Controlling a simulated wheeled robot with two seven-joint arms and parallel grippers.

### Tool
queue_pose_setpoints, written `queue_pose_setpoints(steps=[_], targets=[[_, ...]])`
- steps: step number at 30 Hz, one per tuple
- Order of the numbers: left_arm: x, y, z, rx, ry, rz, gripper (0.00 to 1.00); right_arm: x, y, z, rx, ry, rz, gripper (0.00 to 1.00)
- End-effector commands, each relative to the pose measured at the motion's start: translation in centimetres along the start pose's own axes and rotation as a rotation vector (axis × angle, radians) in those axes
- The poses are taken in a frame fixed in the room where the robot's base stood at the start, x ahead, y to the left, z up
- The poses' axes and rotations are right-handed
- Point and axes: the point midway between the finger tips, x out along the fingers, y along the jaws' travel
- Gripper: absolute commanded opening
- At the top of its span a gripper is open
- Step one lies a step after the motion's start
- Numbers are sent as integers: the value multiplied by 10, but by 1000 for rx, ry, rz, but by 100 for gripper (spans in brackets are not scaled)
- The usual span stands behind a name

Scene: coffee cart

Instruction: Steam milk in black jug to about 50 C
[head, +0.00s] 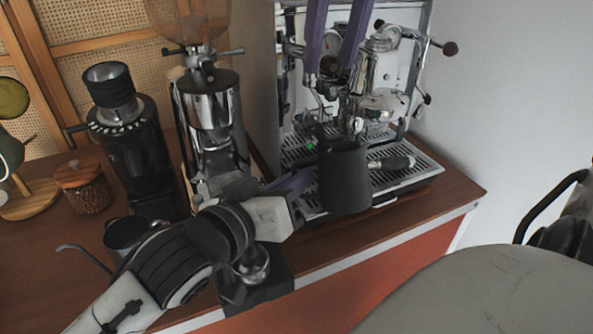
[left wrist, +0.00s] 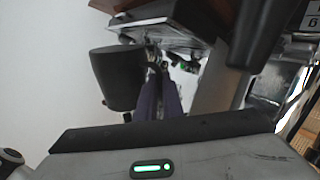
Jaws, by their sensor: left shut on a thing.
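The black jug (head: 343,180) is near the front edge of the espresso machine's drip tray (head: 415,178) and looks roughly upright. My left gripper (head: 303,181) comes in from the left and is shut on the jug's handle side. In the left wrist view the jug (left wrist: 118,78) sits just left of the purple fingers (left wrist: 157,92). The milk inside does not show. The chrome espresso machine (head: 385,100) stands behind the jug. My right gripper (head: 332,70) reaches down from the top, its purple fingers apart around a dark knob on the machine; no firm grip shows.
A portafilter with a black handle (head: 392,163) lies on the drip tray. A chrome grinder (head: 212,120) and black grinder (head: 128,140) stand left. A glass jar (head: 83,188), dark pitcher (head: 125,235) and tamper (head: 250,266) are on the counter. A white wall closes the right side.

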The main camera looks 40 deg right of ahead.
Motion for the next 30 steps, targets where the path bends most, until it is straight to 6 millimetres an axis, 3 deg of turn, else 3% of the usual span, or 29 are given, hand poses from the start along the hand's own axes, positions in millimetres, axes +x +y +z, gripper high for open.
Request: queue_pose_setpoints(steps=[1,15,30], targets=[[-1,3,-9,-2,17,8,0,2,0,0,0,1,0,38],[-1,4,-9,-2,17,10,0,24,0,0,0,0,0,38],[-1,4,-9,-2,17,11,0,26,0,-1,1,0,1,38]])
